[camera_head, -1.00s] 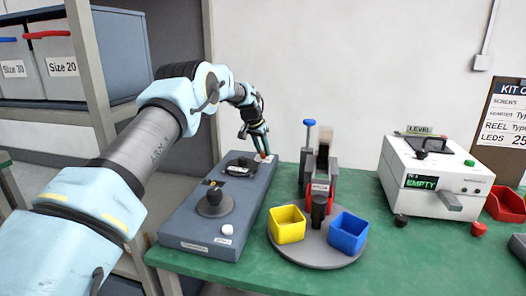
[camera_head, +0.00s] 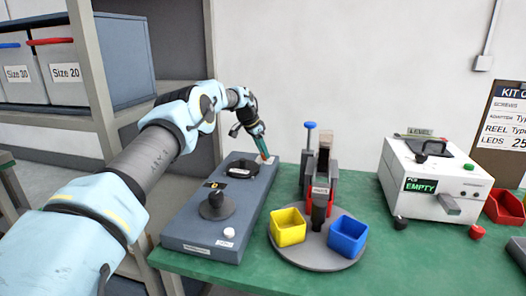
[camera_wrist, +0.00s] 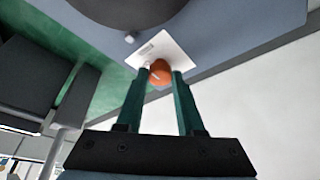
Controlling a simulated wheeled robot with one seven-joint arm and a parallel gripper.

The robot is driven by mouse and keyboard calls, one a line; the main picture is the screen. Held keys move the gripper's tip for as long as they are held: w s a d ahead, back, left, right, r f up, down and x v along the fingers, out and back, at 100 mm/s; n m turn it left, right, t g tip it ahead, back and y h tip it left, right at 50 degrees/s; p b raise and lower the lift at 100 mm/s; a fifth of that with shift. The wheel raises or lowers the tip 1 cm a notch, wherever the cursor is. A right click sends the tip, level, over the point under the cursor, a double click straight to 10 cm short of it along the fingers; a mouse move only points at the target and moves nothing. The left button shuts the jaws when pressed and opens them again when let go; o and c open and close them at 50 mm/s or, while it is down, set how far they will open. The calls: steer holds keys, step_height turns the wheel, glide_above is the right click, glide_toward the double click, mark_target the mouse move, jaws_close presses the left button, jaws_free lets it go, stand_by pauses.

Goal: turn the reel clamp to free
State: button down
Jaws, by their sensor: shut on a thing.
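The blue-grey reel unit (camera_head: 196,236) lies along the left of the green table. An orange-red knob, which I take for the reel clamp (camera_wrist: 160,73), sits on a white label plate (camera_wrist: 183,47) at the unit's far end. It also shows as a small reddish bit in the head view (camera_head: 267,158). My gripper (camera_head: 261,149) reaches down to that far end. In the wrist view the two green fingers of my gripper (camera_wrist: 162,76) are closed on the knob, one on each side. The knob's pointer or setting cannot be read.
The unit carries a black spindle (camera_head: 215,206) and a dark disc (camera_head: 241,168). To its right stand a turntable with a yellow bin (camera_head: 288,228) and a blue bin (camera_head: 347,236). A white tester (camera_head: 428,185) reading EMPTY stands further right. Shelving (camera_head: 90,60) is at left.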

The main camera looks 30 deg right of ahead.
steer(key=c, duration=0.5)
jaws_free()
steer(key=shift+c, duration=0.2)
steer(key=b+v, duration=0.3)
steer(key=v, duration=0.7)
steer(key=shift+a+r, duration=0.2)
steer(key=shift+r, duration=0.1)
